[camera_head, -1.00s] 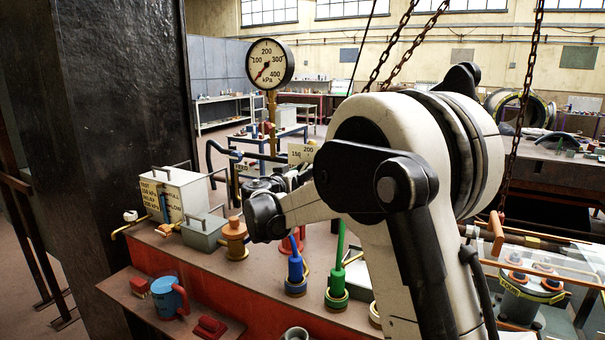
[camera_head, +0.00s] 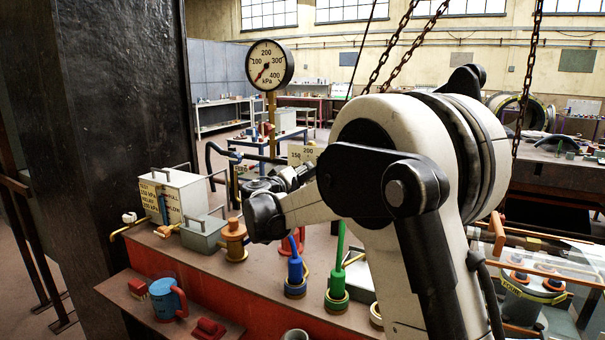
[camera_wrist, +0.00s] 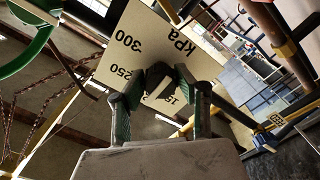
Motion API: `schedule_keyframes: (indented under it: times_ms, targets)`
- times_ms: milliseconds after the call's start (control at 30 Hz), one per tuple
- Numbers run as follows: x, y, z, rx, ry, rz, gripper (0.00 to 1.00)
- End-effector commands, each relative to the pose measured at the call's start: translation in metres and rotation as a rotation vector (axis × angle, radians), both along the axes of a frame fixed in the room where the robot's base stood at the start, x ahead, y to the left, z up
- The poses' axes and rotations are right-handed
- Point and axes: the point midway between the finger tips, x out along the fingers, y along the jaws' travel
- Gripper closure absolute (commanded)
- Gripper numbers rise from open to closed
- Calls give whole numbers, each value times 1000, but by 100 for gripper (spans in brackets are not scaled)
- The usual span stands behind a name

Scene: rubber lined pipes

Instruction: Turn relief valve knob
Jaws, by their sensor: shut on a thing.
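The relief valve's scale plate (camera_wrist: 165,45) is cream with black kPa figures, and fills the middle of the wrist view, tilted. It also shows in the head view (camera_head: 303,153), just beyond my gripper. My gripper (camera_wrist: 160,83) has its green-sided fingers shut on a dark knob with a pale face (camera_wrist: 159,88), in front of the plate. The fingers hide much of the knob, and its setting cannot be read. In the head view my gripper (camera_head: 290,178) is small and dark, and the knob cannot be made out. A round kPa gauge (camera_head: 270,66) stands above, its needle at the low left.
On the red bench are a cream test box (camera_head: 184,197), a grey box (camera_head: 203,234), an orange fitting (camera_head: 235,238), and blue (camera_head: 295,275) and green (camera_head: 338,280) tools. A blue mug (camera_head: 166,299) sits on the lower ledge. A dark column (camera_head: 115,120) rises at left.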

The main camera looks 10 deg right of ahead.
Motion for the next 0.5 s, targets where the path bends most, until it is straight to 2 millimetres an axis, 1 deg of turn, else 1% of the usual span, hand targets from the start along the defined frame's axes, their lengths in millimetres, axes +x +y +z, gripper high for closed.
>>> schedule_keyframes:
  times_ms: [367, 400, 500]
  targets:
    - [0, 0, -1, -2, 2, -1, 96]
    - [0, 0, -1, -2, 2, -1, 65]
    - [0, 0, 0, -2, 2, -1, 52]
